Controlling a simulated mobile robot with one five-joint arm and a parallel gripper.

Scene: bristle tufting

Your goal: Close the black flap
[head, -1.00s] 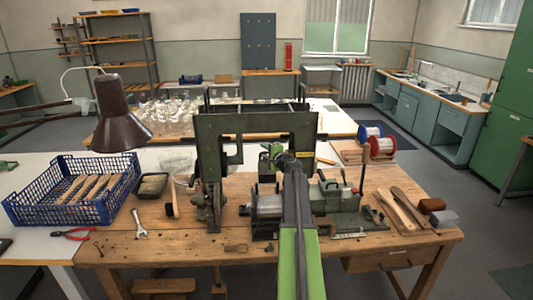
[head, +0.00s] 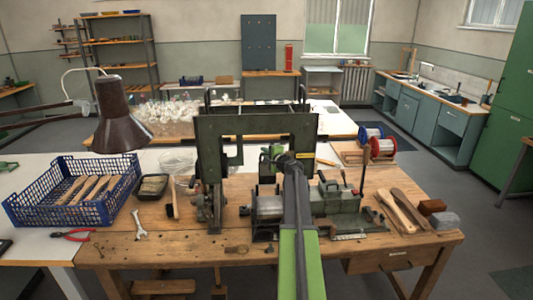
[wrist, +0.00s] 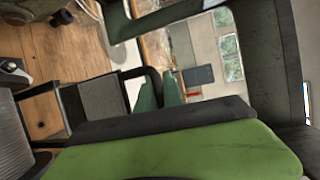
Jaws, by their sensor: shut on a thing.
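The exact grip contact is partly hidden by my own green link. In the head view my arm hides most of the flap, so its angle cannot be told exactly.
A green device (head: 335,198) with a lever stands close on the right. Wooden brush bodies (head: 398,212) lie farther right. A blue crate (head: 75,193) and a lamp (head: 120,128) are at left. The front bench strip is mostly clear.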

